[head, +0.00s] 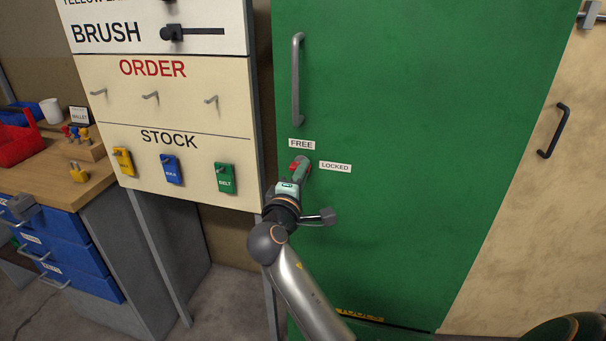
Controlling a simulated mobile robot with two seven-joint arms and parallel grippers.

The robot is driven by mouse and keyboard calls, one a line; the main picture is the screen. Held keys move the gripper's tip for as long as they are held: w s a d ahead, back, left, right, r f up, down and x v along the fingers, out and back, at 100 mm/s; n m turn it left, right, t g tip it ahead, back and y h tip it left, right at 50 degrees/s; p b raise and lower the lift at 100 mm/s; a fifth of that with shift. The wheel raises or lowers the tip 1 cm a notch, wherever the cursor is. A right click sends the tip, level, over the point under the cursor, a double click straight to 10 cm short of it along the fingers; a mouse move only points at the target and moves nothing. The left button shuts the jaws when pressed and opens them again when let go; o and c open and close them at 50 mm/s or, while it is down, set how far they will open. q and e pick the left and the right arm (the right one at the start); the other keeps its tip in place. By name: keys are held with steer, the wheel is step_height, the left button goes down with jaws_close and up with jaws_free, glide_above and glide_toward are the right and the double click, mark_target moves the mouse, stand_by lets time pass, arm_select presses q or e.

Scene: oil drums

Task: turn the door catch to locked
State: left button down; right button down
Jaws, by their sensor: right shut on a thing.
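The green door (420,130) fills the middle of the head view. Its catch (294,166) shows as a small red part near the door's left edge, mostly covered by my right gripper. A white FREE label (301,145) is just above it, and a white LOCKED label (335,167) is to its right. My right gripper (299,169) reaches up from below and is shut on the catch. The catch's exact angle is hidden by the fingers. My left gripper is not in view.
A cream board (170,105) with hooks and yellow, blue and green tags stands close on the left of the door. A wooden bench (75,185) with blue drawers is farther left. A grey vertical handle (296,80) is above the catch.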

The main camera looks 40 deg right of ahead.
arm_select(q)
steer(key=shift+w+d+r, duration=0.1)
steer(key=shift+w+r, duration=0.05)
arm_select(e)
steer(key=c, duration=0.9)
jaws_free()
